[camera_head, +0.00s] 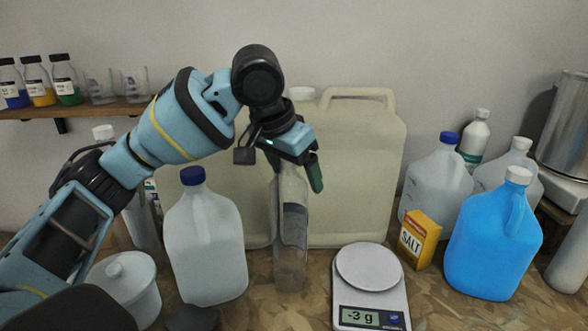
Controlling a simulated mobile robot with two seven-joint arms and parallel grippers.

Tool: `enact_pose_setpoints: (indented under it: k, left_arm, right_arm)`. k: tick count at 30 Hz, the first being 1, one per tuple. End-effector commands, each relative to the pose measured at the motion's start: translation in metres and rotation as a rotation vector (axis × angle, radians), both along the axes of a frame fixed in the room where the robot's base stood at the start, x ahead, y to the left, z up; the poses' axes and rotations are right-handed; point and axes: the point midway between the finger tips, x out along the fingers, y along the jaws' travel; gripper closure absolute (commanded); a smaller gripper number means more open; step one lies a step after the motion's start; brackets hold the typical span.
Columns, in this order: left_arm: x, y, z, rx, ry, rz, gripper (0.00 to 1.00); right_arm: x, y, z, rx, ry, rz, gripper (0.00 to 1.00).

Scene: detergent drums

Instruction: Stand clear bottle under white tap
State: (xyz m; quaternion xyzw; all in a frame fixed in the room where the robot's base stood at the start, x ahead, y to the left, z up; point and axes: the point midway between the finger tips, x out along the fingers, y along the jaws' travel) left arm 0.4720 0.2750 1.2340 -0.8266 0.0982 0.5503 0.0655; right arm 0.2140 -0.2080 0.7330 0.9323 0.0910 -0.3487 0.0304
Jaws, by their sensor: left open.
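A clear bottle (291,250) stands upright on the counter, left of the kitchen scale and in front of large cream drums. My left gripper (295,178) is open at the top of the bottle, with dark green fingers pointing down. One finger shows right of the bottle's upper part; the other is mostly hidden. I cannot tell whether the fingers touch the bottle. The large cream drum (358,150) has a white cap (301,93). No white tap can be made out; the gripper and bottle cover part of the drum fronts. My right gripper is not in view.
A blue-capped jug (205,245) stands close left of the bottle. The scale (370,285) reads -3 g. A salt box (420,238) and blue jug (493,240) stand right. A lidded white pot (125,285) is front left. A shelf (95,109) holds small bottles.

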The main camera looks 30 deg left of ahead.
Motion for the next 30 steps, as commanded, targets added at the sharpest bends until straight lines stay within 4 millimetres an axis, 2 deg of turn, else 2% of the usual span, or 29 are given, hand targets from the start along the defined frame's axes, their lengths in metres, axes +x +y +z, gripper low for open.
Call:
enact_pose_setpoints:
  k: [8, 11, 22, 30]
  left_arm:
    - [-0.003, 0.001, 0.009, -0.002, -0.004, 0.000, 0.19]
    - [-0.007, 0.002, 0.021, -0.002, -0.006, 0.001, 0.19]
    - [-0.036, 0.009, 0.091, -0.001, -0.007, 0.000, 0.19]
    - [-0.044, 0.011, 0.109, 0.000, -0.003, 0.000, 0.19]
  right_arm:
    - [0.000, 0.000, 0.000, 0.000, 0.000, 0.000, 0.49]
    - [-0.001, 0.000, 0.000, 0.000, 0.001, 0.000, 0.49]
    - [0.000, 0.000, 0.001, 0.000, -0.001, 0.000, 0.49]
    - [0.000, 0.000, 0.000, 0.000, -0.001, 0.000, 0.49]
